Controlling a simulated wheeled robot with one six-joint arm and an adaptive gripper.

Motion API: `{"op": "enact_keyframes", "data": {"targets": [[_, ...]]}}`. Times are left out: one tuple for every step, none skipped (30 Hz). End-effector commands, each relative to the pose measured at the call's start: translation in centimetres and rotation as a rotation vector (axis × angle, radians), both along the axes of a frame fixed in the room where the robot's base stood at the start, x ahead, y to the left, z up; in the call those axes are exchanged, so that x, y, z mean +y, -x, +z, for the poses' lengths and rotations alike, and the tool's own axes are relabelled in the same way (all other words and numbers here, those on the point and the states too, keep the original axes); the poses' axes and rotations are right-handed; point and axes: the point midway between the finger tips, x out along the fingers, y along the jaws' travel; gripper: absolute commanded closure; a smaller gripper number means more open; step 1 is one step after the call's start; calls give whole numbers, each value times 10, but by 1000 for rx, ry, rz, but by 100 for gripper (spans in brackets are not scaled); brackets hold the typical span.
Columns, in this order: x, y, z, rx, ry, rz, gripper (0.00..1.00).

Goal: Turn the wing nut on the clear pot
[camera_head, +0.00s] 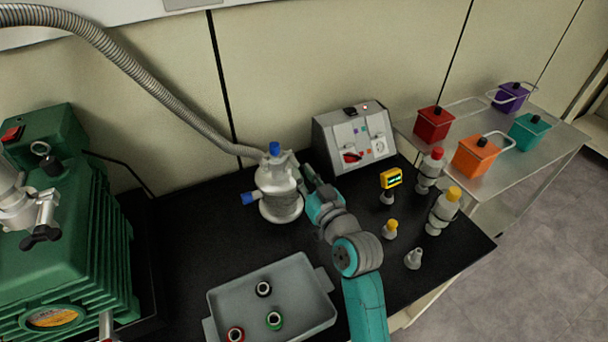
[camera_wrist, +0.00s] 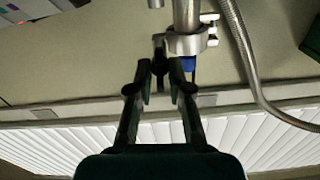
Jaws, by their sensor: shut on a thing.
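The clear pot (camera_head: 281,206) stands on the black bench, with a blue cap on top and a blue knob at its left side. My gripper (camera_head: 304,167) reaches its upper right side. In the wrist view my gripper (camera_wrist: 160,72) has its two fingertips close together around the dark wing nut (camera_wrist: 159,54), at the side of a metal clamp (camera_wrist: 188,43). The fingers hide part of the nut. A blue piece (camera_wrist: 190,65) shows just beside the right finger. In the head view my arm and the pot's top hide the nut.
A ribbed hose (camera_head: 170,93) runs to the pot's top. A grey control box (camera_head: 354,138) stands close behind my arm. A green pump (camera_head: 66,230) is at the left, and a grey tray (camera_head: 270,298) lies in front. Several small bottles stand to the right.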

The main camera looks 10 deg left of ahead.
Motion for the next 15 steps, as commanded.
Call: {"op": "enact_keyframes", "data": {"targets": [[0, 0, 0, 21, -32, 0, 100], [0, 0, 0, 35, -52, 0, 100], [0, 0, 0, 55, -82, 0, 100], [-1, 0, 0, 71, -105, 0, 100], [-1, -1, 0, 86, -129, 0, 100], [-1, -1, 0, 107, -160, 0, 100], [-1, -1, 0, 124, -184, 0, 100], [-1, -1, 0, 139, -208, 0, 100], [-1, -1, 0, 161, -240, 0, 100], [-1, -1, 0, 177, -263, 0, 100], [-1, -1, -1, 193, -287, 0, 100], [-1, -1, -1, 214, -319, 0, 100], [-2, -1, -1, 230, -343, 0, 100], [-2, -1, -1, 246, -366, 0, 100], [-2, -1, -1, 267, -398, 0, 100]]}}
